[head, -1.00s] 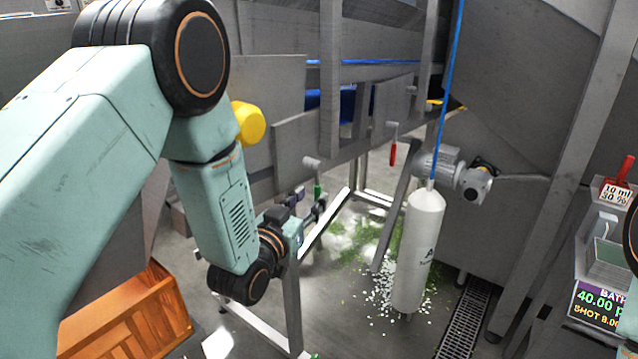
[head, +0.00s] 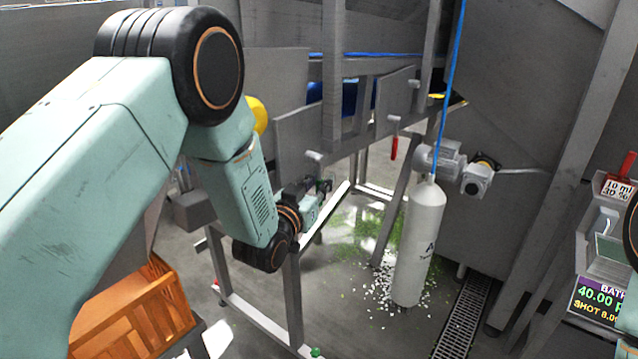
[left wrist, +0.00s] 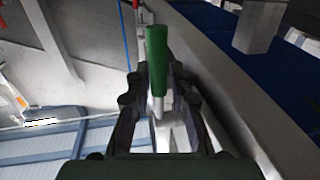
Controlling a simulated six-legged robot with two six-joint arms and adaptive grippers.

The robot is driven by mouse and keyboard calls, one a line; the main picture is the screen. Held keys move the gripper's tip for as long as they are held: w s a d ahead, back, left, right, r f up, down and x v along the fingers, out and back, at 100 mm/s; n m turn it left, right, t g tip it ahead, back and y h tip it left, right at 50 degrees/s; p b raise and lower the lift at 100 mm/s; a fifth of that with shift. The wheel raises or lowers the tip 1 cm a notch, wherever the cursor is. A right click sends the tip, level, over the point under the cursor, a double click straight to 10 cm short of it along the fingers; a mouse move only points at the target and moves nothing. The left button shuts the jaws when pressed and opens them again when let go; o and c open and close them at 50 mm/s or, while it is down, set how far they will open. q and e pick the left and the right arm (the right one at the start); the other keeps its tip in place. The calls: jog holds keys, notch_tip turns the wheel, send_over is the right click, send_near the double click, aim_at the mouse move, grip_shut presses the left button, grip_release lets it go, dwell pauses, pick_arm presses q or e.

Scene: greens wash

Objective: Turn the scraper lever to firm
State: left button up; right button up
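A lever with a green handle (left wrist: 157,60) and a grey stem stands between the fingers of my left gripper (left wrist: 160,80) in the left wrist view. The fingers are on either side of it and look apart, with a gap at least on the right; contact is not clear. In the head view my left gripper (head: 324,187) is at the lever's place below the grey side panel, and the green handle is mostly hidden there. A second lever with a red handle (head: 394,147) hangs farther back on the machine. My right gripper is not in view.
A grey frame post (head: 292,300) stands just below my left wrist. A white cylinder (head: 418,245) hangs under a blue hose, near a motor (head: 440,160). An orange crate (head: 135,315) is at lower left. Green and white scraps (head: 375,285) litter the floor.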

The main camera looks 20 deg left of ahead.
pick_arm(q)
jog(key=shift+s+d+r, duration=0.1)
grip_shut()
dwell(0.3)
jog(key=shift+p, duration=0.4)
jog(key=shift+s+a+r+m+g+y+p, duration=0.35)
jog(key=shift+s+g+p, duration=0.25)
jog(key=shift+g+p, duration=1.4)
jog(key=shift+s+a+r+m+g+y+p, duration=0.2)
jog(key=shift+s+g+y+p, duration=0.7)
jog(key=shift+p, duration=1.85)
jog(key=shift+s+a+r+m+g+h+p, duration=0.1)
jog(key=shift+s+a+r+m+g+p, duration=0.2)
jog(key=shift+g+p, duration=1.85)
jog(key=shift+d+p, duration=0.1)
jog(key=shift+p, duration=0.2)
jog(key=shift+r, duration=0.1)
